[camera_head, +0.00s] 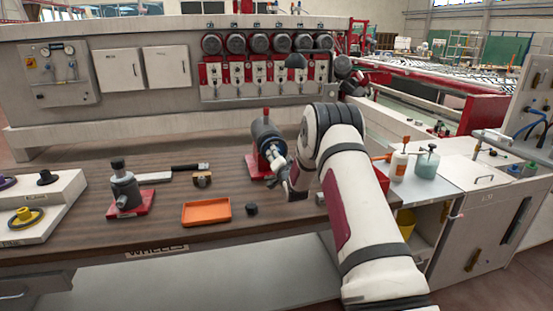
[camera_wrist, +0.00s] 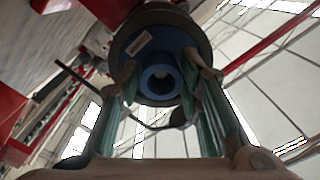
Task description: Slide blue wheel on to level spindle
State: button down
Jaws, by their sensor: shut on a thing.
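The blue wheel (camera_wrist: 179,49) fills the upper middle of the wrist view as a dark, round body with a blue hub and a pale label. The hub's round bore faces the camera, with something light grey inside. My gripper (camera_wrist: 164,80) is shut on the blue hub, one finger on each side. In the head view my gripper (camera_head: 277,158) is at the level spindle's red stand (camera_head: 255,165), on the right part of the bench. A dark bluish round body (camera_head: 265,135) is there, in front of the gripper. How far the wheel is on the spindle cannot be told.
An upright spindle on a red base (camera_head: 125,190) stands on the bench's left. An orange tray (camera_head: 206,212), a small black knob (camera_head: 251,209) and a black-handled tool (camera_head: 186,168) lie between. A white stand with a yellow ring (camera_head: 40,205) is far left; bottles (camera_head: 427,163) stand right.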

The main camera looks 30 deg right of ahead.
jog(key=shift+b+x, duration=1.65)
jog(key=shift+x, duration=0.35)
jog(key=c, duration=1.1)
grip_release()
jog(key=shift+r, duration=0.1)
jog(key=shift+o, duration=0.2)
jog(key=shift+s, duration=0.1)
jog(key=v, duration=1.2)
